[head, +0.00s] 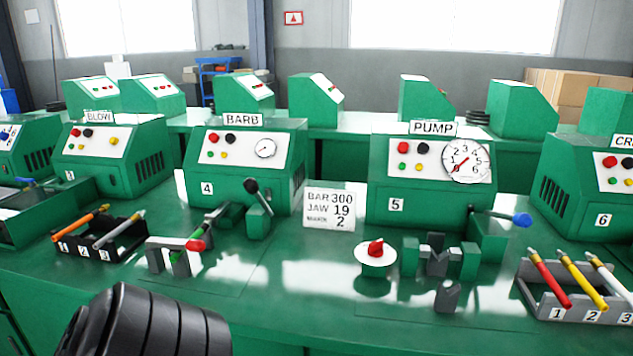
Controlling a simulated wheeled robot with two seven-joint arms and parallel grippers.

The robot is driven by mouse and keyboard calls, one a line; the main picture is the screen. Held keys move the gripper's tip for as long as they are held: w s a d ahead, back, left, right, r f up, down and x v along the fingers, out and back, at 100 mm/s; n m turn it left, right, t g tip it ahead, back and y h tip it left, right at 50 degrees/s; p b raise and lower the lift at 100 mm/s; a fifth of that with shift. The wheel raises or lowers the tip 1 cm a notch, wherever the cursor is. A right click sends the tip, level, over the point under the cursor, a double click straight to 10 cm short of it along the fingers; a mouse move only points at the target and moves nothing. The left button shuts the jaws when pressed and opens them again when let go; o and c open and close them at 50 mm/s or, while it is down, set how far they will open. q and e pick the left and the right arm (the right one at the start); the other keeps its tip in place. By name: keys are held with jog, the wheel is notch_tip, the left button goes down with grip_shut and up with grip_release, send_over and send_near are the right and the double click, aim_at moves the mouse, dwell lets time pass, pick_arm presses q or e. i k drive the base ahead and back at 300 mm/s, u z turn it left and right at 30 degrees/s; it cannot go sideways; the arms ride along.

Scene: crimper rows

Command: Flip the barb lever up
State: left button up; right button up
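The barb machine is a green box (227,176) with a BARB sign (243,119) on top and the number 4 on its front. Its lever (260,200) has a black ball knob (250,186) and a dark rod slanting down right from it to a small green block (258,224) at the machine's front right. The knob appears higher in the picture than the rod's other end. Nothing touches the lever. Neither gripper's fingers show in the head view. A black ribbed part, probably of my arm, fills the bottom left.
A clamp fixture with a red-tipped handle (195,245) stands in front of the lever. A settings card (330,210) stands to its right. The pump machine (430,185) has a blue-knobbed lever (522,219). Pen racks (75,254) stand left and right. Bench between is partly clear.

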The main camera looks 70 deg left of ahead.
aim_at(251, 186)
jog(key=i, duration=0.65)
jog(key=u, duration=2.85)
